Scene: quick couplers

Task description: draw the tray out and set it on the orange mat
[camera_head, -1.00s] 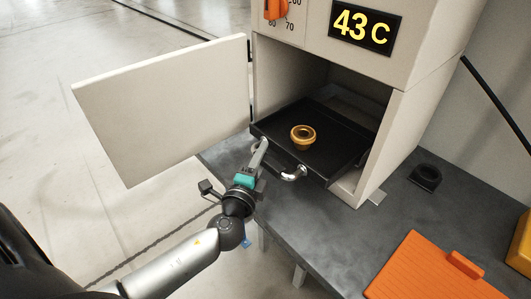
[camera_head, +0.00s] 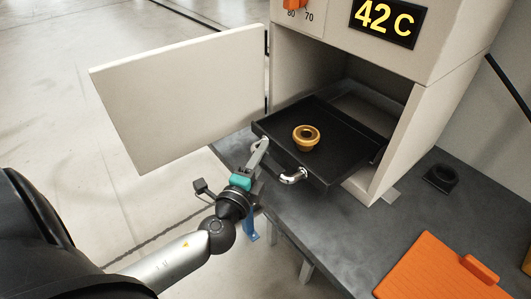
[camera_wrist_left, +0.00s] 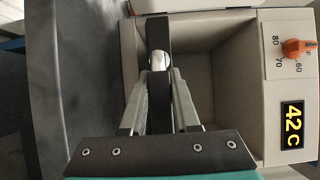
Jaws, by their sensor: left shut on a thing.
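The black tray (camera_head: 340,137) sticks partly out of the open compartment of the pale cabinet, its rear part still inside. A brass ring-shaped coupler piece (camera_head: 306,138) stands on it. A curved silver handle (camera_head: 290,178) is on the tray's front. My left gripper (camera_head: 260,147) is shut on the left part of this handle. In the left wrist view my gripper fingers (camera_wrist_left: 158,82) close around the silver handle (camera_wrist_left: 158,62), and they hide part of the tray. The orange mat (camera_head: 437,270) lies on the grey bench at the lower right. My right gripper is not in view.
The cabinet door (camera_head: 185,95) stands wide open to the left. The bench between tray and mat is clear.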

